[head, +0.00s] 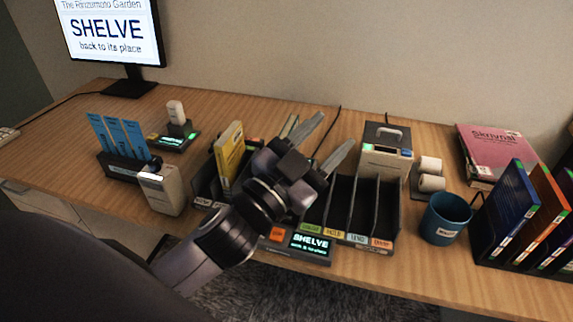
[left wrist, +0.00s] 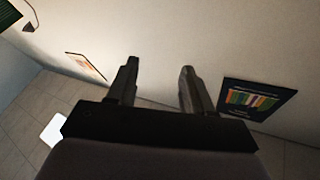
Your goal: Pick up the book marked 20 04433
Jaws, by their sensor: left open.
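I cannot read the mark 20 04433 on any book. A yellow book (head: 229,153) stands in the black sorter (head: 343,207), left of my arm. A pink book (head: 493,150) lies flat at the back right. A blue book (head: 508,209) and an orange book (head: 540,222) stand in a rack at the right, with a purple one (head: 562,240) at the edge. My left gripper (head: 331,136) is raised over the sorter, fingers apart and empty, and hides part of it. In the left wrist view, nothing is between the fingers (left wrist: 159,72). My right gripper is not in view.
Blue cards in a holder (head: 137,169) and a pale box (head: 162,189) stand left. A monitor (head: 110,32) is at the back left.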

